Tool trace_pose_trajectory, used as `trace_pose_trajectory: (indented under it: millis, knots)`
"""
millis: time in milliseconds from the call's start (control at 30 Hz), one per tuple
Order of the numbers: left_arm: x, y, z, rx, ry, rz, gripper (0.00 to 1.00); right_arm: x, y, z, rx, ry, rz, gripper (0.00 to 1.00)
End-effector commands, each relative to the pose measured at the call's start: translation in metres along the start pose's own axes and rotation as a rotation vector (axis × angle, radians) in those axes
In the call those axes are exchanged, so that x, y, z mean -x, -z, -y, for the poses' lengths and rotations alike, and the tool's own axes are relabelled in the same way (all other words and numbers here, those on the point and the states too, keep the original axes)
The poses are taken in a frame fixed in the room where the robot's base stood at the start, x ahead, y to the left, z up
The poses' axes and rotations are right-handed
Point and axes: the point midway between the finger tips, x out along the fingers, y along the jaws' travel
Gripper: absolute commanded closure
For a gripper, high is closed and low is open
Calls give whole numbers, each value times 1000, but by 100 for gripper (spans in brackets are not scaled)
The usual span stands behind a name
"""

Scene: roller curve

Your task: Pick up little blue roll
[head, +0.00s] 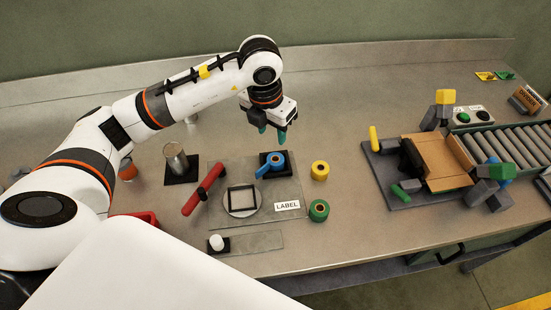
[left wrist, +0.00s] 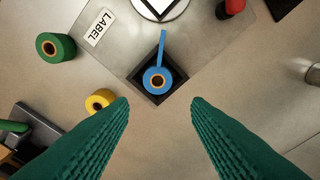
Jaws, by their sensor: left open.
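The little blue roll (head: 275,160) lies in a black square holder (head: 284,172) on the grey mat, with a strip of blue tape sticking out to the left in the head view. In the left wrist view the blue roll (left wrist: 157,80) is ahead of the fingertips, roughly centred between them. My left gripper (head: 272,137) is open and empty, above and behind the roll in the head view. Its two green ribbed fingers (left wrist: 160,102) are spread wide in the left wrist view. My right gripper is not in view.
A yellow roll (head: 320,171) and a green roll (head: 319,210) stand right of the mat, near the LABEL card (head: 287,205). A red-handled tool (head: 204,189) and a metal cylinder (head: 176,159) are to the left. An open cardboard box (head: 437,163) and roller conveyor (head: 505,147) are at right.

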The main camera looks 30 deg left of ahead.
Motion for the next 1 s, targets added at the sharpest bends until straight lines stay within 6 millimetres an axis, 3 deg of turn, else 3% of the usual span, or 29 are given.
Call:
trace_pose_trajectory:
  millis: [200,467,700,1000]
  knots:
    - [-36,-1,-1,-1,-4,6,56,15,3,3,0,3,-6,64]
    - [-57,-2,-2,-3,-6,3,56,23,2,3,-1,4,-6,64]
    - [-92,-7,-3,-2,-7,5,56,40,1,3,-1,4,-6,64]
    - [-104,-6,-3,-5,-7,0,56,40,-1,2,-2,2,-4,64]
